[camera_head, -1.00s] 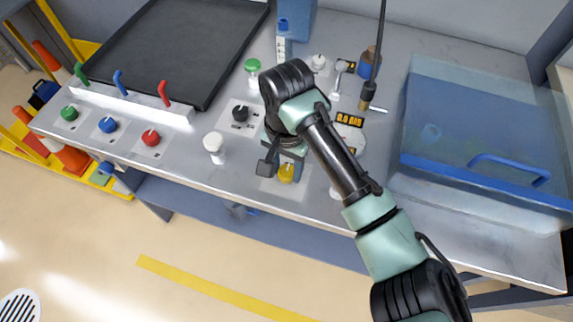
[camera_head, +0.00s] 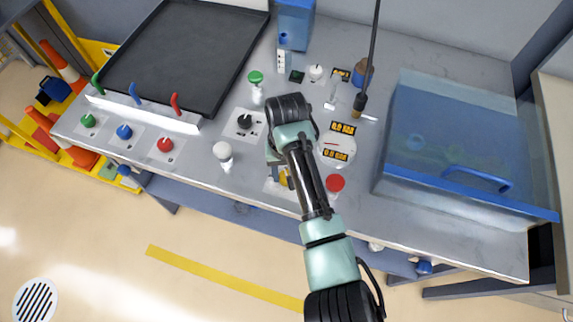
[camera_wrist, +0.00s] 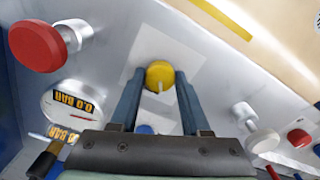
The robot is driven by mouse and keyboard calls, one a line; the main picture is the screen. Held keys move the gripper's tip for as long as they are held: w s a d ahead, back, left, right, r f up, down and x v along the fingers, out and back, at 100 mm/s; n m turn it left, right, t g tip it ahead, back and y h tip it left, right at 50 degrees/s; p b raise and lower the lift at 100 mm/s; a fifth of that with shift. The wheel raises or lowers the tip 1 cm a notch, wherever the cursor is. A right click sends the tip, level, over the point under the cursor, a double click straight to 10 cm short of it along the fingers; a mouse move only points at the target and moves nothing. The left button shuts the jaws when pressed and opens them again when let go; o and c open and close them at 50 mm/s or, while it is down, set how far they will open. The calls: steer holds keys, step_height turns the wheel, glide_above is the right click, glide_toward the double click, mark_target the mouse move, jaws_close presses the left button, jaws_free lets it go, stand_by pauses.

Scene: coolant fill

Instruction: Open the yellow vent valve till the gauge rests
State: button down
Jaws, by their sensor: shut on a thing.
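The yellow vent valve (camera_wrist: 160,73) is a round yellow knob with a pale pointer mark, on a light square plate (camera_wrist: 178,40) on the bench. In the wrist view my gripper (camera_wrist: 161,80) has one finger on each side of the knob and is shut on it. In the head view my arm covers most of the knob, and only a bit of yellow (camera_head: 284,178) shows. The gauge (camera_head: 337,150) is a white round dial with orange digits on black displays. In the wrist view the gauge (camera_wrist: 68,108) reads 0.0 BAR.
A red knob (camera_head: 335,183) stands close to the right of the vent valve, and a white knob (camera_head: 222,150) to its left. A black knob (camera_head: 244,121) sits behind. A clear blue-edged box (camera_head: 450,150) fills the bench's right side. A black tray (camera_head: 190,50) lies at back left.

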steer(key=n+p, duration=0.2)
steer(key=n, duration=0.3)
steer(key=shift+r+n, duration=0.15)
steer(key=shift+n, duration=0.15)
steer(key=n+p, duration=0.1)
steer(key=n, duration=0.3)
steer(key=shift+w+n+p, duration=0.1)
steer(key=shift+n+p, duration=0.2)
steer(key=shift+n, duration=0.1)
steer(key=shift+c, duration=1.9)
jaws_free()
step_height(320, 180, up, 13)
steer(key=shift+b, duration=0.35)
